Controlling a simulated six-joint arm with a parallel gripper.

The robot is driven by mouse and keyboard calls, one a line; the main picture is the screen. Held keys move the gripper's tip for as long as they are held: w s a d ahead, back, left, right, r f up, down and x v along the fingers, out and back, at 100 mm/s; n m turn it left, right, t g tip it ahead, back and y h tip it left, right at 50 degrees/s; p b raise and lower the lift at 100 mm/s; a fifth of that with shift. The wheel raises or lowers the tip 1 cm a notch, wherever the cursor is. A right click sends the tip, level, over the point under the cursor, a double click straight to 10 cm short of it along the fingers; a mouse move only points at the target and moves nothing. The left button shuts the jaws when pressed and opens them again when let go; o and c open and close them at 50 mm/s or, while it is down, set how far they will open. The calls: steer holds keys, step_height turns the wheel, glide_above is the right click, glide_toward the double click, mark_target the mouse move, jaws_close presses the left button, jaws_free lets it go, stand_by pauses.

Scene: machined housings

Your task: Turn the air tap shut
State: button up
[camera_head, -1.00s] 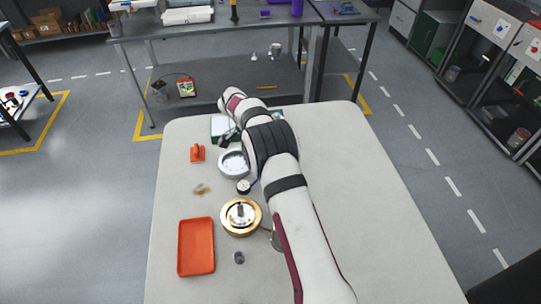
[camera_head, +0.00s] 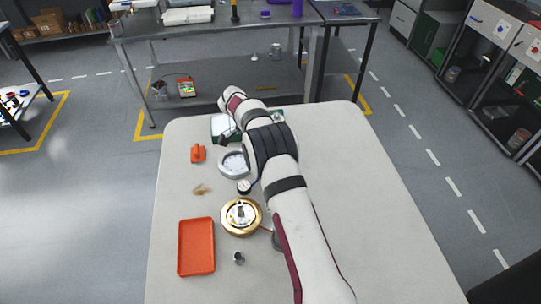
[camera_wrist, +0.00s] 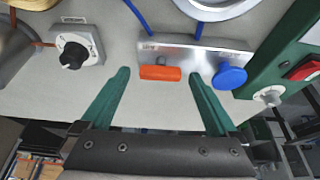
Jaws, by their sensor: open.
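A metal block (camera_wrist: 192,62) lies on the table in the wrist view, with two blue hoses running to its far side. It carries an orange bar handle (camera_wrist: 161,73) on the left and a round blue knob (camera_wrist: 230,77) on the right. Small labels stand above both but are too small to read, so I cannot tell for certain which is the air tap. The orange bar lies crosswise in the picture. My gripper (camera_wrist: 160,76) is open, its green fingers apart to either side of the orange bar, with nothing between them clearly touched. In the head view my arm hides the block and gripper.
A switch box with a black knob (camera_wrist: 75,48) stands left of the block. A green housing with a red switch (camera_wrist: 300,70) stands close on the right. A silver ring part (camera_head: 233,164), a brass part (camera_head: 241,217) and an orange tray (camera_head: 196,247) are on the table.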

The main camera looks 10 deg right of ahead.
steer(key=v, duration=1.5)
steer(key=shift+a+r, duration=0.2)
steer(key=shift+r, duration=0.15)
